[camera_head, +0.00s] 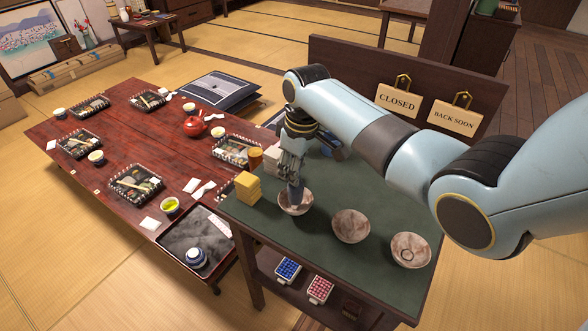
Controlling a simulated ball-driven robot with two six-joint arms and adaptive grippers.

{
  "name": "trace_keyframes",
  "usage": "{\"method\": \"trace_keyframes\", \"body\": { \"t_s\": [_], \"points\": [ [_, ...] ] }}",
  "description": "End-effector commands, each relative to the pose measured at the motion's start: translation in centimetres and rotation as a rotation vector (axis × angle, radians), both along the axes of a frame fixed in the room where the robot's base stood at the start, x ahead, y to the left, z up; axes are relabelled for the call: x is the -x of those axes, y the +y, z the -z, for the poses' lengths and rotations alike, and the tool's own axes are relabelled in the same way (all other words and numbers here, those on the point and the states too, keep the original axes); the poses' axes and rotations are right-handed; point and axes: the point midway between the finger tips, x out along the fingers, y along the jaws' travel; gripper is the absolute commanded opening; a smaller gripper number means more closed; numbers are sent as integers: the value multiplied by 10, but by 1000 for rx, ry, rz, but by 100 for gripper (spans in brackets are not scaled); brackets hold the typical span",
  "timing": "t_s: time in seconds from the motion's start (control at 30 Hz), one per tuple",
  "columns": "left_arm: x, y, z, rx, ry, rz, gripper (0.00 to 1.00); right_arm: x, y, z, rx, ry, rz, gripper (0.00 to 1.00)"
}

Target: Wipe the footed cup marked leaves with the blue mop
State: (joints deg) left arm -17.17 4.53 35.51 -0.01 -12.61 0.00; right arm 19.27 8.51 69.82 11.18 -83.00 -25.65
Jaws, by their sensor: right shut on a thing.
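My right gripper (293,169) points down over the near-left part of the green-topped stand, shut on the slim blue mop (297,190). The mop's lower end is in or at the mouth of the leftmost speckled bowl-like cup (303,209); contact is too small to tell. A second such cup (351,227) stands in the middle, and a third (411,251) with a dark ring inside stands at the right. The leaf mark cannot be made out on any of them. My left gripper is not in view.
Yellow sponge-like blocks (247,188) and an amber cup (255,158) stand left of the gripper. Blue (288,270) and red (320,289) trays sit on the shelf below. A sign panel (345,72) backs the stand. The red table (120,110) holds meal trays and a red teapot (194,126).

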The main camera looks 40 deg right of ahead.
Motion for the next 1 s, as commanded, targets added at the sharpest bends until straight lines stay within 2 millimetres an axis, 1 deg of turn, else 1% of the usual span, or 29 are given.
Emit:
{"method": "trace_keyframes", "body": {
  "t_s": [1.0],
  "points": [
    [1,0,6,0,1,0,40,0,0,11,0,0,0,0]
  ]
}}
